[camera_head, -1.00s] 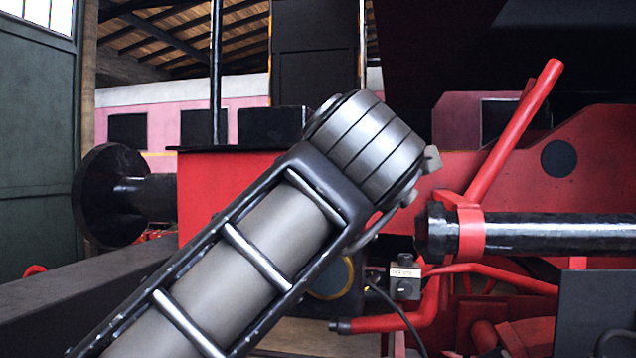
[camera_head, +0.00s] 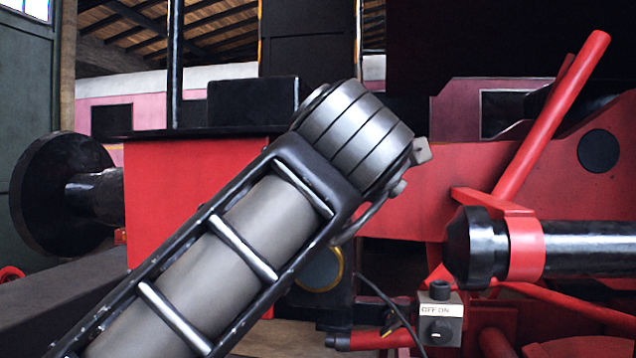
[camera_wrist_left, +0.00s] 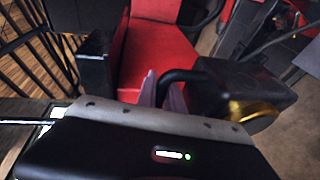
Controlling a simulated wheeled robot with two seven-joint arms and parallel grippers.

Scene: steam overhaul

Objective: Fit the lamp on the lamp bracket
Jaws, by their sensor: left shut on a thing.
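The lamp (camera_wrist_left: 240,90) is dark with a gold rim and hangs at the right in the left wrist view. My left gripper (camera_wrist_left: 165,92) is shut on its thin black handle, the pale fingers on either side. In the head view the lamp's gold ring and dark body (camera_head: 320,270) show below my left arm's wrist, partly covered by the arm. The gripper's fingers are hidden there. I cannot make out the lamp bracket for certain in either view. My right gripper is not in view.
A red beam (camera_head: 185,200) with a black box (camera_head: 252,101) on top stands behind my arm. A black buffer (camera_head: 55,195) is at left. A red lever (camera_head: 550,115), a black cylinder (camera_head: 590,248) and an OFF/ON switch box (camera_head: 440,315) are at right.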

